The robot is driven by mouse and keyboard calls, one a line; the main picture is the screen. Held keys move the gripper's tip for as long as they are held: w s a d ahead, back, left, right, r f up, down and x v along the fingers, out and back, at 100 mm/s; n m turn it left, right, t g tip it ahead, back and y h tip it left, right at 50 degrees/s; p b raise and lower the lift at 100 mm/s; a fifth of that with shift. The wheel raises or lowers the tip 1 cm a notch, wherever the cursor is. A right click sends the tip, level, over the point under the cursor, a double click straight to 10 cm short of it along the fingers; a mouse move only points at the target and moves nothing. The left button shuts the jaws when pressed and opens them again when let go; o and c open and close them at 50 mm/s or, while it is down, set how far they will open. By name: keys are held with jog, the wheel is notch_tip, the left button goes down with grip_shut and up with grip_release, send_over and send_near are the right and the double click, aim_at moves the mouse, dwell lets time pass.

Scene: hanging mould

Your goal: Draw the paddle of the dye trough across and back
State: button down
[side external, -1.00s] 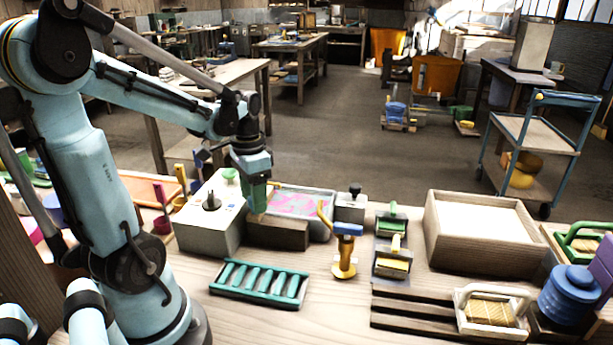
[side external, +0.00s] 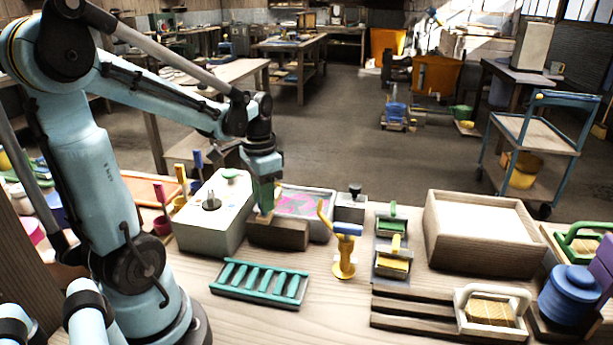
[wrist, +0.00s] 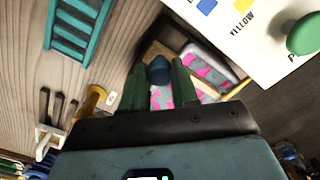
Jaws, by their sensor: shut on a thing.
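The dye trough (side external: 328,222) stands on the bench, a pale shallow tray with pink and grey-green marbled liquid (side external: 300,203). The liquid also shows in the wrist view (wrist: 202,72) in front of my fingers. My gripper (side external: 266,208) points down at the trough's left end, behind a wooden block (side external: 278,235). In the wrist view my green fingers (wrist: 157,92) are shut around a dark blue knob (wrist: 158,70), which appears to be the paddle's handle. The paddle's lower part is hidden by the fingers and block.
A pale box (side external: 215,222) with a green knob stands close left of my gripper. A green rack (side external: 260,284) lies in front. A wooden tray (side external: 480,235) is farther right.

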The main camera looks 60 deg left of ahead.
jog(key=w+d, duration=0.5)
jog(key=shift+w+d, duration=0.1)
jog(key=shift+w, duration=0.05)
jog(key=c, duration=0.8)
grip_release()
jog(key=shift+c, duration=0.2)
jog(key=shift+r, duration=0.15)
notch_tip(320, 180, up, 12)
